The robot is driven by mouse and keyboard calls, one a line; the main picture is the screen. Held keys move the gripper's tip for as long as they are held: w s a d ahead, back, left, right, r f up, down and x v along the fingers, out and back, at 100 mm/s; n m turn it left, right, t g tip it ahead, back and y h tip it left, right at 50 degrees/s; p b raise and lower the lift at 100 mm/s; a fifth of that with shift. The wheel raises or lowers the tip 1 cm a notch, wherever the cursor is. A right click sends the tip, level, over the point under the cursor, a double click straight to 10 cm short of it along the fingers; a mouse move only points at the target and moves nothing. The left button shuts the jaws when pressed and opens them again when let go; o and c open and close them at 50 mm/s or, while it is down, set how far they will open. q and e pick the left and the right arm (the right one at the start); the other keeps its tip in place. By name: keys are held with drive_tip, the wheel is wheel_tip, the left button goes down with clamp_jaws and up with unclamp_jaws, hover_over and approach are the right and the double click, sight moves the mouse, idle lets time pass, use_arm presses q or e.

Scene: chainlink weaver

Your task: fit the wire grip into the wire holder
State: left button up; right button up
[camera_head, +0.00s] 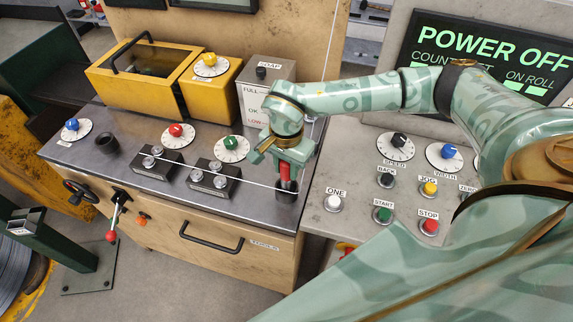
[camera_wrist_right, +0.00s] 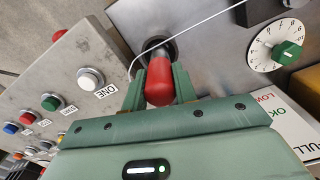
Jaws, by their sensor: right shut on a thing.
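The red wire grip (camera_head: 285,172) is held upright between the fingers of my right gripper (camera_head: 284,160), near the front right corner of the metal bench top. It also shows in the right wrist view (camera_wrist_right: 159,82), with a finger on each side. A dark round cup, apparently the wire holder (camera_head: 287,195), is directly below the grip. Its dark rim shows past the grip's far end in the right wrist view (camera_wrist_right: 150,45). The grip's lower end is at the cup's mouth; I cannot tell how deep it sits. My left gripper is out of view.
A thin white wire (camera_head: 258,184) runs to the grip from the roller blocks (camera_head: 213,178). Another dark cup (camera_head: 106,142) stands at the bench's left. A soap box (camera_head: 266,85) stands behind the gripper. A button panel (camera_head: 350,205) lies right.

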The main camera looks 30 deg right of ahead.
drive_tip(key=shift+f, duration=0.2)
idle(0.5)
drive_tip(key=shift+f, duration=0.3)
drive_tip(key=shift+f, duration=0.35)
idle(0.3)
drive_tip(key=shift+f, duration=0.2)
idle(0.6)
drive_tip(key=o, duration=1.1)
drive_tip(key=shift+o, duration=0.2)
wheel_tip(320, 180, up, 8)
drive_tip(key=p, duration=0.7)
